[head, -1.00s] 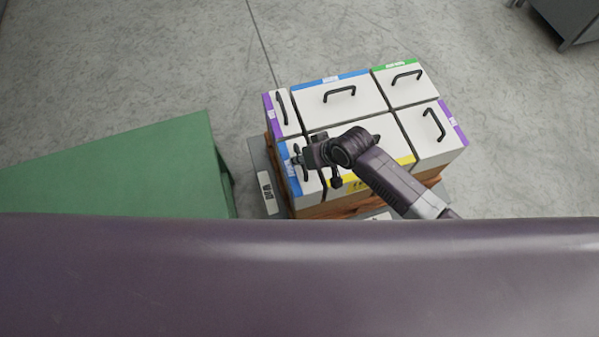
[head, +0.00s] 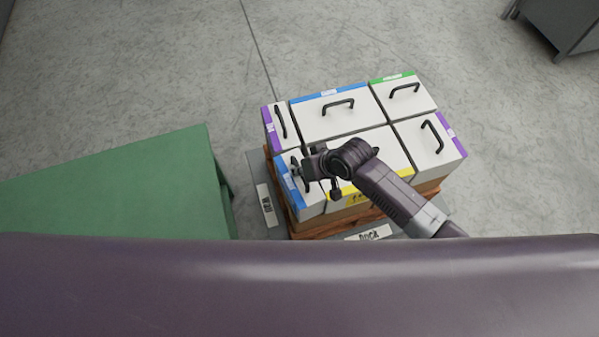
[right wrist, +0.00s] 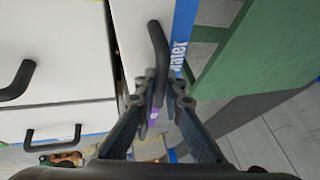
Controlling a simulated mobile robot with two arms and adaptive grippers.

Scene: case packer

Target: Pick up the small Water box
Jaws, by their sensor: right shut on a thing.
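The small Water box (head: 313,202), white with a blue edge strip, is at the front left corner of a block of boxes. In the right wrist view its white top (right wrist: 130,30) shows, with the word "Water" on the blue strip and a black bar handle (right wrist: 159,45). My right gripper (head: 300,172) is over this box, its fingers (right wrist: 160,92) shut on the handle. The arm hides part of the box top. I cannot tell whether the box is clear of its support. My left gripper is not in view.
Several handled white boxes stand close by: a yellow-striped one (head: 385,145) to the right, a purple-striped one (head: 276,130) behind, a larger blue-striped one (head: 330,120) further back. They rest on a wooden pallet (head: 325,228). A green block (head: 110,185) stands left, across a narrow gap.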

